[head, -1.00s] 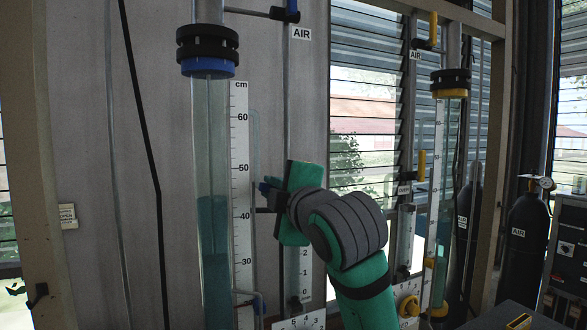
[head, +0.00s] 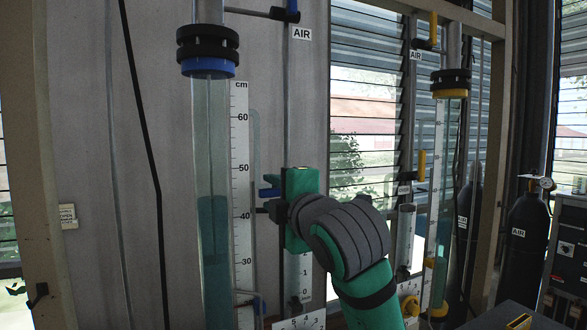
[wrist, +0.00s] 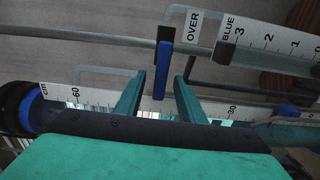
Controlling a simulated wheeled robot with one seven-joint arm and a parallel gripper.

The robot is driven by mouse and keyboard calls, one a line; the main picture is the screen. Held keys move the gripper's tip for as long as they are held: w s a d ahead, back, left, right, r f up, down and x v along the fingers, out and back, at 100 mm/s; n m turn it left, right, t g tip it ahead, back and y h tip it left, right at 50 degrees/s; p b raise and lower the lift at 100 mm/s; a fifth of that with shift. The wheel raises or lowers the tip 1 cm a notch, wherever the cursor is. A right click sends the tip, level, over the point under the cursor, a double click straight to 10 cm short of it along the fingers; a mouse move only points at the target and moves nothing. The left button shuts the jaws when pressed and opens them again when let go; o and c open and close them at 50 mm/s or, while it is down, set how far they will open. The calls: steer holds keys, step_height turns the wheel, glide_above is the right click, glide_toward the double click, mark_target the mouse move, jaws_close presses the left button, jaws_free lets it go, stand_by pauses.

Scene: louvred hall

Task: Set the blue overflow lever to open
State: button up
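The blue overflow lever (head: 268,193) shows in the head view as a short blue bar just left of my gripper (head: 299,205), which hides part of it. In the wrist view the lever (wrist: 164,68) lies across a grey pipe, near tags reading OVER and BLUE. My gripper (wrist: 161,80) is open there, with one green finger on each side of the lever and a visible gap to each. The lever's free end reaches between the fingers.
A clear water column (head: 211,130) with a black and blue collar and a cm scale (head: 240,140) stands close left of my gripper. A yellow-collared column (head: 447,170) stands to the right. A dark AIR cylinder (head: 521,245) stands further right.

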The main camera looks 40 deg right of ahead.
steer(key=v, duration=0.6)
steer(key=shift+s, duration=0.25)
steer(key=shift+a, duration=0.1)
